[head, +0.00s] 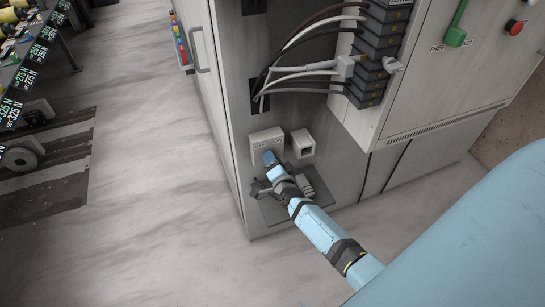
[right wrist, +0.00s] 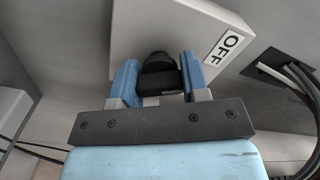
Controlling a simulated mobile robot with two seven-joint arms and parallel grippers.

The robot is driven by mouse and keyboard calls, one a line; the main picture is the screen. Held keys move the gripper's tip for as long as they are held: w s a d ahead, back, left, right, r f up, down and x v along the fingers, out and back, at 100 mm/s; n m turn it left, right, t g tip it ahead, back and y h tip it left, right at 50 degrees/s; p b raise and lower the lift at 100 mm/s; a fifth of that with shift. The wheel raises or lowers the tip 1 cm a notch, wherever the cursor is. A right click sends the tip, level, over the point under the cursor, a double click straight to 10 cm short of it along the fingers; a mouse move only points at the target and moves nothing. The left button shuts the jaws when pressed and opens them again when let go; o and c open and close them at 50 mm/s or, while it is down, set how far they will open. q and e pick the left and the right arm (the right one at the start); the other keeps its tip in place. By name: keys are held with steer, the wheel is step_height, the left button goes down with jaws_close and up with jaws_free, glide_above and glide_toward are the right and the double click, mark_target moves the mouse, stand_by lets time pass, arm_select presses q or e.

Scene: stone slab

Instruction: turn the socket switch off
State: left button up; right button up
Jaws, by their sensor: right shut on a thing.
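The socket switch is a light grey box (head: 265,139) low on the cabinet face in the head view. In the right wrist view the box (right wrist: 126,35) fills the upper middle, tilted in the picture, with an OFF label (right wrist: 227,48) at its right edge. Its black knob (right wrist: 157,78) lies between the two blue fingers. My right gripper (right wrist: 158,82) is shut on this knob. In the head view my right gripper (head: 269,158) reaches the front of the box and hides the knob. My left gripper is not in view.
A second light box (head: 302,143) sits right beside the switch. A dark grey plate (head: 265,211) lies below it. Cables (head: 300,70) loop above to a row of black connectors (head: 377,48). A green lever (head: 457,32) and red button (head: 515,27) are upper right.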

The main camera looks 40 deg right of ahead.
steer(key=shift+n+p, duration=0.35)
steer(key=shift+n, duration=0.75)
steer(key=o, duration=0.9)
steer(key=v, duration=1.3)
steer(key=shift+s, duration=0.4)
